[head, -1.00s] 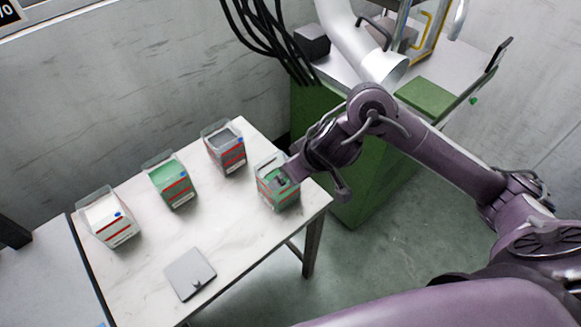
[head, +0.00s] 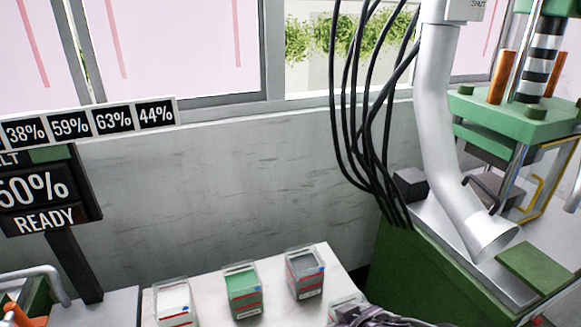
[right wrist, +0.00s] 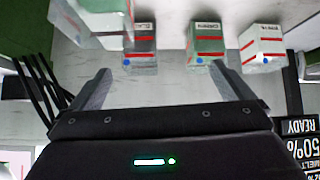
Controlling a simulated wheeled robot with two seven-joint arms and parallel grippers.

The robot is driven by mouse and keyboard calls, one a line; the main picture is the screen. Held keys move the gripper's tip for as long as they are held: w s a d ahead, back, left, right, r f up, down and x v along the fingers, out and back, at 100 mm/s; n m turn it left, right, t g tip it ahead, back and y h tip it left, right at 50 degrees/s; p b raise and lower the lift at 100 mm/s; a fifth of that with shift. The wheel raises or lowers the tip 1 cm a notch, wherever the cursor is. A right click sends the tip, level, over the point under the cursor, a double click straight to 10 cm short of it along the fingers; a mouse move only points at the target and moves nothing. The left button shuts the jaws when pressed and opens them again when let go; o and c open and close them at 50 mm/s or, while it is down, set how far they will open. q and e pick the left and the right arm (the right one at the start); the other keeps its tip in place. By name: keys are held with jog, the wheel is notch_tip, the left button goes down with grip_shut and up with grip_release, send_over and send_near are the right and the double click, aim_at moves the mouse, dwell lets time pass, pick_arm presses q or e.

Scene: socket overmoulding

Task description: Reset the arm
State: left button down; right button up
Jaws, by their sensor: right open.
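My right gripper (right wrist: 160,72) shows in the right wrist view with its two fingers spread and nothing between them. In the head view only a bit of my right arm (head: 378,317) shows at the bottom edge. The gripper's fingers are over the table (right wrist: 165,94) near a row of bins, apart from them as far as I can see. My left gripper is in neither view.
The white table (head: 208,291) carries a white bin (head: 174,302), a green bin (head: 242,289), a grey bin (head: 305,272) and a partly hidden bin (head: 343,307). A green machine (head: 425,275) with a silver duct (head: 440,120) and black cables (head: 350,120) stands right. A display (head: 45,195) stands left.

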jog(key=s+d+f+m+g+h, duration=0.3)
jog(key=s+d+f+g, duration=0.25)
jog(key=s+d, duration=0.7)
notch_tip(320, 180, down, 29)
jog(key=s+a, duration=0.2)
jog(key=s+d+f+g, duration=0.1)
jog(key=s+d+f, duration=0.2)
jog(key=s+f, duration=1.6)
jog(key=shift+s+d+f+g+h, duration=0.2)
jog(key=shift+s+f+g+h, duration=0.15)
jog(key=shift+s, duration=0.4)
